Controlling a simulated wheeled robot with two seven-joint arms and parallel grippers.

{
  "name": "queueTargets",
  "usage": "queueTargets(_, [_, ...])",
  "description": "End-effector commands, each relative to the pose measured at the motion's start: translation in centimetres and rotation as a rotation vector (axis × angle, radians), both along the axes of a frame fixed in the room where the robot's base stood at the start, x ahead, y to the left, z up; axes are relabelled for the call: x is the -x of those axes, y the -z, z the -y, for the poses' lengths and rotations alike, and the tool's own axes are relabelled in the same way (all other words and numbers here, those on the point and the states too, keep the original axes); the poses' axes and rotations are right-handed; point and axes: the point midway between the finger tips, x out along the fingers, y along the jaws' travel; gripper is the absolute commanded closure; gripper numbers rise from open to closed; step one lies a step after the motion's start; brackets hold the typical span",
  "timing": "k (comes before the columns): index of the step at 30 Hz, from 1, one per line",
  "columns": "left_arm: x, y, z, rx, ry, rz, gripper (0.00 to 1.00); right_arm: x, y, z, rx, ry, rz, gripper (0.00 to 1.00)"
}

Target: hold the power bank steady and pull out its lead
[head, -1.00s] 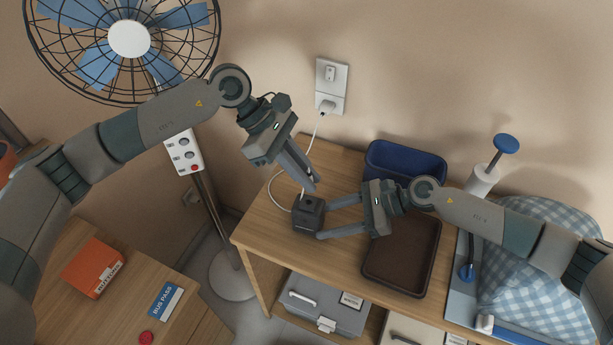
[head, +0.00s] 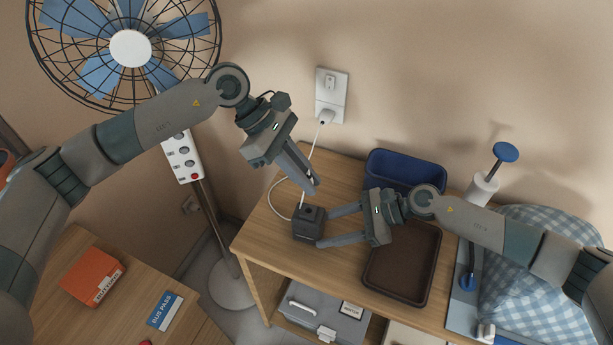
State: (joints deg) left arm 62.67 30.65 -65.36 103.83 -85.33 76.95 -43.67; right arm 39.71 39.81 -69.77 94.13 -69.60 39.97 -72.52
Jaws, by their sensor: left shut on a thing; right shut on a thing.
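The power bank (head: 307,224) is a small dark block standing on the wooden table, near its left end. My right gripper (head: 324,228) reaches in from the right and is shut on it, one finger at the far side and one at the near side. The white lead (head: 275,188) runs down from the wall plug and loops left of the power bank. My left gripper (head: 314,184) is just above the power bank, shut on the lead. A short white piece shows between its fingertips and the block's top. I cannot tell whether the lead's end is seated.
A wall socket (head: 331,95) is behind the table. A blue bin (head: 405,165) and a brown tray (head: 402,265) lie right of the power bank. A fan (head: 130,48) stands at left. An orange box (head: 92,275) and bus pass (head: 165,310) lie on a lower surface.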

Motion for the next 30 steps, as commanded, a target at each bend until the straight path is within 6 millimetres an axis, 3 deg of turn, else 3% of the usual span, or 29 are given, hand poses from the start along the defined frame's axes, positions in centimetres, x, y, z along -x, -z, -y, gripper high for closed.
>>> queueTargets(8, [-0.8, 0.7, 0.9, 0.001, 0.016, -0.001, 1.00, 0.0, -0.1, 0.0, -0.001, 0.000, 0.000, 0.63])
queueTargets(18, [-4.5, 4.2, 3.4, 0.001, 0.140, -0.006, 1.00, 0.0, -0.1, 0.0, -0.001, 0.000, 0.000, 0.63])
queueTargets(23, [-6.7, 5.8, 2.9, 0.001, 0.250, -0.006, 1.00, 0.0, -0.1, 0.0, -0.001, 0.000, 0.000, 0.63])
queueTargets(30, [-9.0, 7.8, 0.3, 0.001, 0.463, -0.008, 1.00, 0.0, -0.1, 0.0, -0.001, 0.000, 0.000, 0.63])
